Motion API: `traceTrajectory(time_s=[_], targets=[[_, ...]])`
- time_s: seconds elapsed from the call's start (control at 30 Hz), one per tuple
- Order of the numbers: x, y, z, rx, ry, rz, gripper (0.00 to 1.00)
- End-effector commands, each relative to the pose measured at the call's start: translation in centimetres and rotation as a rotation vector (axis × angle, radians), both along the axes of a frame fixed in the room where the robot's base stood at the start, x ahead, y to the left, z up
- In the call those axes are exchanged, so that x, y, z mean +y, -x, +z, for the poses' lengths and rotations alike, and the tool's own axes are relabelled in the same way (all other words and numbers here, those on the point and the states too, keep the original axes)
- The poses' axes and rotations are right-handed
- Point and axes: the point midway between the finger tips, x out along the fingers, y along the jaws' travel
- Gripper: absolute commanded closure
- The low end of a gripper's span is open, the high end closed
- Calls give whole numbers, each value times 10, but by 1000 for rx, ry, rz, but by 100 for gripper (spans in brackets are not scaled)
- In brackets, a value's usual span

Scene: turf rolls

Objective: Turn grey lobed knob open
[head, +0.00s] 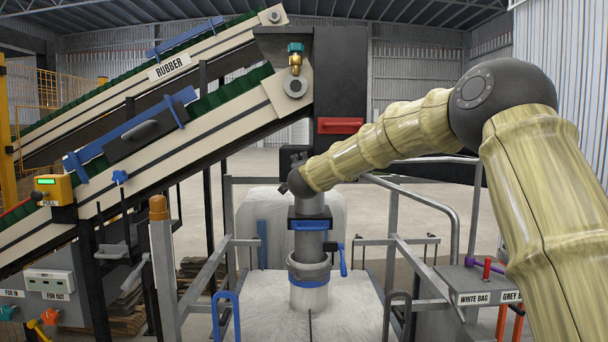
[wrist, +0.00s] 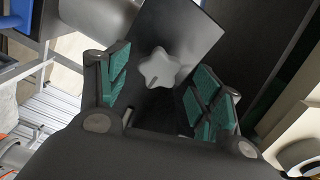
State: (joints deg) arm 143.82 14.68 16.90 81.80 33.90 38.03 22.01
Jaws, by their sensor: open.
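The grey lobed knob (wrist: 159,69) is star-shaped and sits on a dark flat plate (wrist: 188,38) in the wrist view. My gripper (wrist: 163,84) is open, with a green-padded finger to the left and to the right of the knob. There is a visible gap between the knob and each finger. In the head view my arm's end (head: 296,178) is at the dark housing above the grey spout, and the knob cannot be made out there.
A spout with a blue clamp handle (head: 343,260) stands below my arm's end, over a white bag (head: 345,300). A red handle (head: 339,126) and a brass valve with a teal top (head: 295,58) are above. Conveyors (head: 190,129) fill the left; rails (head: 440,210) stand right.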

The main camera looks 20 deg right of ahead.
Motion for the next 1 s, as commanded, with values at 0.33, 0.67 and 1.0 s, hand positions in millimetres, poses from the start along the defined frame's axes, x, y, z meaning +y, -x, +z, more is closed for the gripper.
traceTrajectory(time_s=[0.33, 0.67, 1.0], targets=[[16, 55, 0, 1, 0, 1, 34], [20, 71, -1, 0, 0, 0, 34], [22, 71, -11, 13, 9, 3, 34]])
